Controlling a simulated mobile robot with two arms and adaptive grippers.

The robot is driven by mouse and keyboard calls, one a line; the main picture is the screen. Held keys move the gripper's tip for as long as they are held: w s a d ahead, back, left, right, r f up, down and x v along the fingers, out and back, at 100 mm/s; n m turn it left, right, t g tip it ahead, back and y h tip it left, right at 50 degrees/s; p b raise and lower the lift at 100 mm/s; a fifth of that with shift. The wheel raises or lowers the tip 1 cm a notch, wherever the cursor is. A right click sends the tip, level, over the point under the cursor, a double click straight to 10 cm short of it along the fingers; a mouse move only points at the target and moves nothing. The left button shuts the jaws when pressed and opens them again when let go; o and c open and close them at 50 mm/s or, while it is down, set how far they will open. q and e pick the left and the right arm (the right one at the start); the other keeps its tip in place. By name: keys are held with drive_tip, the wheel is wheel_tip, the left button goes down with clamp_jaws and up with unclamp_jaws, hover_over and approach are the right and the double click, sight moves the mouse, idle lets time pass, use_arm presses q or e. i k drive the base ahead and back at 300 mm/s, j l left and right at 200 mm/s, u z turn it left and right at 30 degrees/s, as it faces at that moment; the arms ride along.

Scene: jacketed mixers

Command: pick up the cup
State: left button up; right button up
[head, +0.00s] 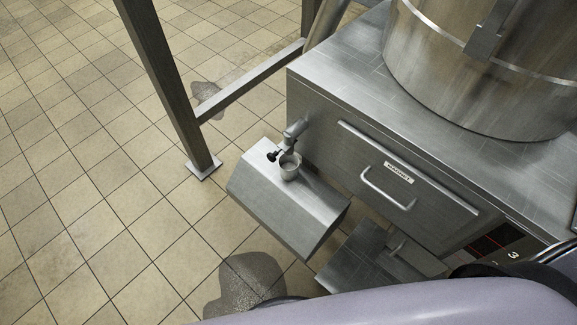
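A small grey metal cup (290,167) stands upright on top of a metal box-shaped ledge (268,196) that juts from the front of the machine cabinet. A tap (293,134) with a dark handle sticks out of the cabinet just above and behind the cup. I cannot tell whether the spout touches the cup's rim. Neither of my grippers is in view. A pale purple arm part of mine fills the bottom right.
A large steel vessel (470,85) stands on the cabinet (345,90). A drawer with a handle (388,192) is right of the cup. A metal frame leg (172,90) with a crossbar stands to the left. Dark wet patches (246,283) lie on the tiled floor, which is open at left.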

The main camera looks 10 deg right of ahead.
sight(288, 165)
drive_tip(key=j+z, duration=0.3)
drive_tip(key=z, duration=0.15)
drive_tip(key=j+z, duration=0.3)
drive_tip(key=z, duration=0.2)
drive_tip(key=k+j+z, duration=0.1)
drive_tip(key=j, duration=0.35)
drive_tip(key=k+j, duration=0.1)
drive_tip(key=j, duration=0.35)
drive_tip(key=j+z, duration=0.15)
drive_tip(key=j, duration=0.3)
drive_tip(key=k+j, duration=0.2)
drive_tip(key=j, duration=0.25)
drive_tip(key=z, duration=0.05)
